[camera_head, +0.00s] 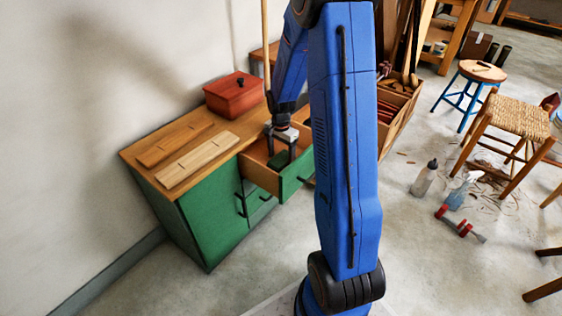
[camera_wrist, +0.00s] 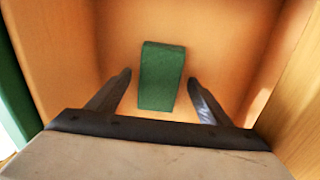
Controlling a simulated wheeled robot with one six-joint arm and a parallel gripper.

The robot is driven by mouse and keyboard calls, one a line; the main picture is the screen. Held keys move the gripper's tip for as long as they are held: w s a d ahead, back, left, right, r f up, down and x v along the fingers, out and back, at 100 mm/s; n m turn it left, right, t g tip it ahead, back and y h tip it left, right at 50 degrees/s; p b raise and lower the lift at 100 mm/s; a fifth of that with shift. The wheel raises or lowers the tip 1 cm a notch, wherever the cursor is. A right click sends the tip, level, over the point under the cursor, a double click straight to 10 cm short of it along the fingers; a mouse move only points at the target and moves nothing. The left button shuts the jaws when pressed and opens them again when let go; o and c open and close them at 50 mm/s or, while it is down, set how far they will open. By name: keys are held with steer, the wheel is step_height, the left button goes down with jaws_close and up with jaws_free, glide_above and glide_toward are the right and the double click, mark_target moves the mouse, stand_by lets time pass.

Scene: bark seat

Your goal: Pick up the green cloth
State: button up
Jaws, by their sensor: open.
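The green cloth (camera_wrist: 161,76) is a folded dark-green block lying on the floor of an open wooden drawer (camera_wrist: 212,30). In the wrist view it sits between and slightly beyond the fingertips of my gripper (camera_wrist: 160,90), with a gap on each side. My gripper is open and empty, pointing down into the drawer. In the head view my gripper (camera_head: 281,152) reaches into the open drawer (camera_head: 262,172) of the green cabinet (camera_head: 212,222). The cloth (camera_head: 279,160) shows there partly, behind the fingers.
The drawer walls stand close around my gripper. A red box (camera_head: 233,95) and wooden boards (camera_head: 198,160) lie on the cabinet top.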

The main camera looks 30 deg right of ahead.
mark_target(281, 159)
steer(key=c, duration=1.1)
steer(key=shift+c, duration=0.2)
step_height(281, 159, up, 18)
steer(key=o, duration=0.4)
steer(key=c, duration=0.3)
steer(key=shift+s, duration=0.1)
